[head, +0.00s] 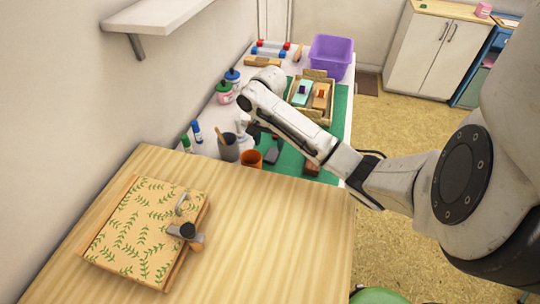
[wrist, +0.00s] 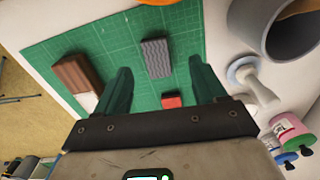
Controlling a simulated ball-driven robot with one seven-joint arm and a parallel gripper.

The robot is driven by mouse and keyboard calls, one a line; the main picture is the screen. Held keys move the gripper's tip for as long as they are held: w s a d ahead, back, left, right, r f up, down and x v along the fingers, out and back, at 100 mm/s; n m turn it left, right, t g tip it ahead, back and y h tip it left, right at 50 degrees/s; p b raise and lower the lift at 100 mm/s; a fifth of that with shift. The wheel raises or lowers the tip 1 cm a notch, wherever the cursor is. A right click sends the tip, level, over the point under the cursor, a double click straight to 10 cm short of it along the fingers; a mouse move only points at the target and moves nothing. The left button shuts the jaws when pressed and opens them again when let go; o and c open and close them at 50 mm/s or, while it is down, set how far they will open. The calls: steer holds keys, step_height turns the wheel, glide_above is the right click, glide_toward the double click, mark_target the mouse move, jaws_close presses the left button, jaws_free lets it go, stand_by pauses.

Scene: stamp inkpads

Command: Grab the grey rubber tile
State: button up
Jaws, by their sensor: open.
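The grey rubber tile (wrist: 156,57) is a ridged dark-grey block lying on the green cutting mat (wrist: 40,46). In the wrist view it appears between the two teal fingers of my gripper (wrist: 160,66), which are apart with nothing between them. The tile seems to lie below the fingertips; no contact shows. In the head view a grey block (head: 272,153), likely the same tile, lies on the mat beside my arm. My gripper (head: 254,131) is partly hidden there by the wrist.
A small red block (wrist: 172,101) and a brown block with a white end (wrist: 76,72) lie near the tile. A wooden tray (head: 323,118) is farther back.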

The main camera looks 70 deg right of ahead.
mark_target(271, 157)
steer(key=shift+s+d+f, duration=0.1)
steer(key=shift+s+f, duration=0.1)
steer(key=shift+f, duration=1.4)
steer(key=shift+s+f, duration=0.15)
steer(key=shift+f, duration=1.4)
steer(key=shift+c, duration=0.3)
steer(key=c, duration=1.1)
